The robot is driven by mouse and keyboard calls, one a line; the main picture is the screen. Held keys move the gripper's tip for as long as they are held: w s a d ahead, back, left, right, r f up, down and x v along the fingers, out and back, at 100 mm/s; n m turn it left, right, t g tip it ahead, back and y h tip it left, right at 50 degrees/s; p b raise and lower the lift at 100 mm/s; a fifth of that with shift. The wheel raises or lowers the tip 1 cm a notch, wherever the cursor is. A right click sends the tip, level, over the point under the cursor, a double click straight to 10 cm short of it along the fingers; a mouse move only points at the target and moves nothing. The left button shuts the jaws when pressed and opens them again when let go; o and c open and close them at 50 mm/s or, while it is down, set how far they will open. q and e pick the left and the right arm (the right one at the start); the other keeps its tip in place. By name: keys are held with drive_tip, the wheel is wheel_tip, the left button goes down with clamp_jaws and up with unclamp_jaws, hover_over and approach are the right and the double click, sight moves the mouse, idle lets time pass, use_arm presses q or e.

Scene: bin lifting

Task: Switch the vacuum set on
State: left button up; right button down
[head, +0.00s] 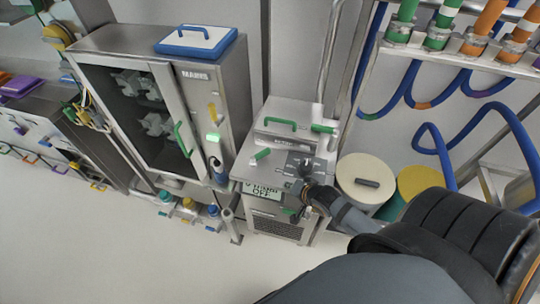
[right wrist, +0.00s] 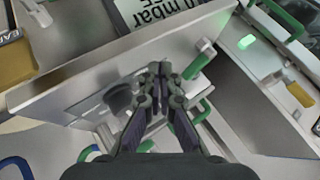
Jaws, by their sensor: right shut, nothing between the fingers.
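The vacuum set (head: 276,205) is a steel cabinet in the middle of the head view. Its display (head: 263,191) reads "mbar" and "OFF"; part of it also shows in the right wrist view (right wrist: 160,10). A dark panel with a black knob (right wrist: 118,97) is beside the fingers in the right wrist view. My right gripper (head: 304,167) is shut and empty, at the dark panel on the vacuum set's top right. In the right wrist view its fingertips (right wrist: 160,70) are close together over the panel; I cannot tell whether they touch it. My left gripper is out of view.
A steel oven-like cabinet (head: 221,100) with a glass door stands left of the vacuum set. Round drums with cream (head: 365,170) and yellow (head: 420,180) lids stand to the right. Blue hoses (head: 440,145) hang at the right. The floor (head: 120,260) in front is clear.

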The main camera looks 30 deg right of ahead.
drive_tip(key=w+d+r+m+t, duration=0.1)
drive_tip(key=m, duration=0.1)
drive_tip(key=w+d+m, duration=0.1)
drive_tip(key=m, duration=0.1)
drive_tip(key=w+d+r+m+t+y, duration=0.1)
drive_tip(key=m, duration=0.1)
drive_tip(key=shift+w+r+t, duration=0.1)
drive_tip(key=shift+r+t, duration=0.2)
drive_tip(key=b, duration=0.5)
approach(265, 156)
drive_tip(key=shift+s+d+f, duration=0.1)
drive_tip(key=shift+f, duration=0.4)
drive_tip(key=shift+s+d+f, duration=0.1)
drive_tip(key=shift+s+f, duration=0.05)
drive_tip(key=shift+f, duration=0.4)
drive_tip(key=w, duration=0.4)
drive_tip(key=w+a, duration=0.1)
drive_tip(key=w, duration=0.1)
drive_tip(key=shift+f, duration=0.4)
drive_tip(key=shift+s, duration=0.1)
